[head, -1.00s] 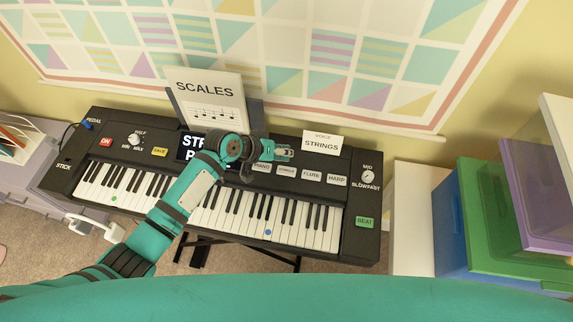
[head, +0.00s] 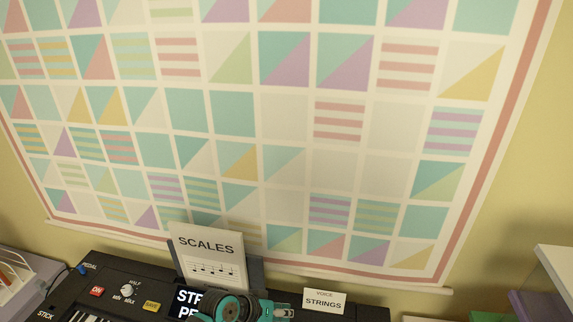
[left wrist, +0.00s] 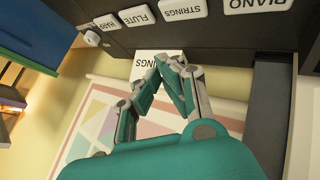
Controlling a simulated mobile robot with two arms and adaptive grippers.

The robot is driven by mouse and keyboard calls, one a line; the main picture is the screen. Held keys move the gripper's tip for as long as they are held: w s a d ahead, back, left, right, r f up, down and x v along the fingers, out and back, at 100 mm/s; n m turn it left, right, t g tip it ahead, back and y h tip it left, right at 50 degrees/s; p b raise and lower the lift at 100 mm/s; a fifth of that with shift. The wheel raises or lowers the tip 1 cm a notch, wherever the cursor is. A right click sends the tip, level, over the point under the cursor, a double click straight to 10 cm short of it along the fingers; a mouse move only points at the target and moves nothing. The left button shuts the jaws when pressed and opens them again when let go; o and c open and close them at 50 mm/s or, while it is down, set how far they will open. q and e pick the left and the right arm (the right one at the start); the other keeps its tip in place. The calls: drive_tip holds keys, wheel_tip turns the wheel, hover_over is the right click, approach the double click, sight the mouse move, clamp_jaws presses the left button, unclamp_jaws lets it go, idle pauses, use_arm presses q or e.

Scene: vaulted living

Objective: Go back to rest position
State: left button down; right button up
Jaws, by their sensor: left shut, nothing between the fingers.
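My left gripper (head: 284,313) shows at the bottom edge of the head view, over the back part of the black keyboard (head: 118,279). Its fingers are closed together with nothing between them, as the left wrist view (left wrist: 172,66) shows. There the fingers are close to the keyboard's voice buttons, such as the strings button (left wrist: 183,9) and the flute button (left wrist: 137,15). The white voice card (head: 324,301) reading STRINGS stands just right of the gripper and is partly hidden behind the fingers in the wrist view. My right gripper is in neither view.
A SCALES sheet (head: 208,259) stands on the keyboard just behind my left wrist. A large patterned wall hanging (head: 285,120) fills the wall behind. Shelving and boxes (head: 548,295) stand at the lower right. A grey unit (head: 35,271) is at the lower left.

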use_arm(q)
drive_tip(key=shift+y, duration=0.3)
drive_tip(key=s, duration=0.4)
drive_tip(key=shift+s+a+f, duration=0.2)
drive_tip(key=shift+a+f, duration=0.1)
drive_tip(key=shift+f, duration=0.05)
drive_tip(key=s+a+r+n+g+y, duration=0.15)
drive_tip(key=s+a+y, duration=0.25)
drive_tip(key=s+a, duration=0.65)
drive_tip(key=s+a+r+m+t+y, duration=0.1)
drive_tip(key=s+a+r+y, duration=0.2)
drive_tip(key=s+a, duration=0.75)
wheel_tip(320, 180, down, 27)
drive_tip(key=s+d+g+b, duration=0.2)
drive_tip(key=b, duration=0.1)
drive_tip(key=s+a+f+g+b, duration=0.1)
drive_tip(key=s+a+f+b, duration=0.1)
drive_tip(key=s+f, duration=1.5)
wheel_tip(320, 180, down, 4)
drive_tip(key=shift+s+a+r, duration=0.25)
drive_tip(key=shift+a, duration=0.45)
